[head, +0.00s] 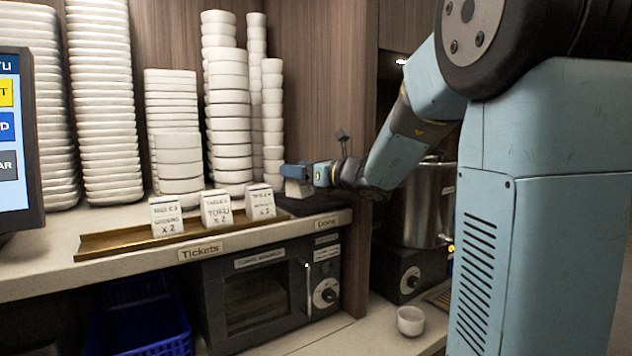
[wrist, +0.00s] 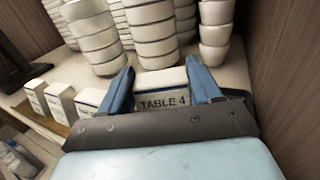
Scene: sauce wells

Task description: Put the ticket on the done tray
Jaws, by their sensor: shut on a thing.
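My gripper (head: 290,171) is shut on a white ticket (head: 298,188) near the right end of the shelf. In the wrist view the held ticket (wrist: 163,101) reads "TABLE 4" and stands between the two blue fingers of my gripper (wrist: 160,70). The dark done tray (head: 310,208) lies below the held ticket, above a "Done" label on the shelf edge. I cannot tell whether the ticket touches the tray. The tray is hidden in the wrist view.
Three other tickets (head: 216,209) stand on a brass rail (head: 110,241) labelled "Tickets", left of the done tray. Tall stacks of white bowls (head: 228,110) stand close behind. A wooden partition (head: 355,110) bounds the shelf at right. A screen (head: 15,140) stands at far left.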

